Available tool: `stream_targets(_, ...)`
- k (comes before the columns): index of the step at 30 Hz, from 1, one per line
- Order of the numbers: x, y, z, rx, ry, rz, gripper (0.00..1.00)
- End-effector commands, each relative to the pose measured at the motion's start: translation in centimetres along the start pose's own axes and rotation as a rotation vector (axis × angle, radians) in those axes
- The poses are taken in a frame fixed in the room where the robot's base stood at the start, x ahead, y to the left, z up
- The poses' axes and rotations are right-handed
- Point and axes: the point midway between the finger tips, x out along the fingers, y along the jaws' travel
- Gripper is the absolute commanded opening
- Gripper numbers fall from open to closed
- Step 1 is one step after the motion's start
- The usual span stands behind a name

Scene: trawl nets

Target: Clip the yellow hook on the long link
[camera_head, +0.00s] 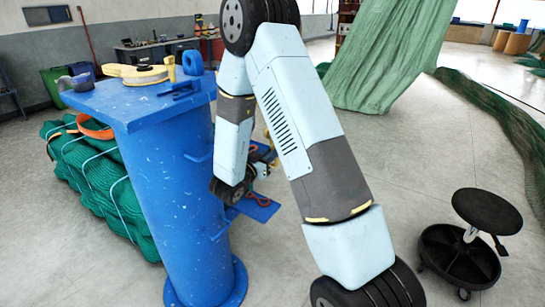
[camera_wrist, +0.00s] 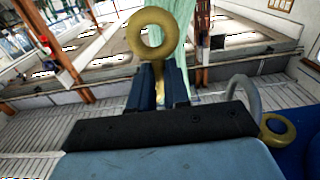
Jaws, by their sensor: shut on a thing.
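In the wrist view, my gripper (camera_wrist: 162,75) is shut on the yellow hook (camera_wrist: 133,36). The hook's round eye stands above the fingertips, and the lower part is between the fingers. A grey loop (camera_wrist: 256,94), which looks like the long link, stands to the right of the gripper, apart from the hook. A second yellow ring (camera_wrist: 289,134) is beside it over a blue surface. In the head view, my arm hides most of the gripper, so I cannot clearly see the hook or link there.
A blue post (camera_head: 165,190) with a flat top stands left of my arm. A blue plate (camera_head: 258,210) with a red ring is low behind my arm. A black stool (camera_head: 487,211) stands right.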

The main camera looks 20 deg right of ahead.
Motion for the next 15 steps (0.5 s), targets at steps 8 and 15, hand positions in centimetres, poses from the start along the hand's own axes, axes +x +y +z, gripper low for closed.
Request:
stream_targets(8, 0.0, -0.9, -0.1, 0.002, 0.001, 0.000, 0.00)
stream_targets(15, 0.0, -1.6, -0.1, 0.002, 0.001, 0.000, 0.00)
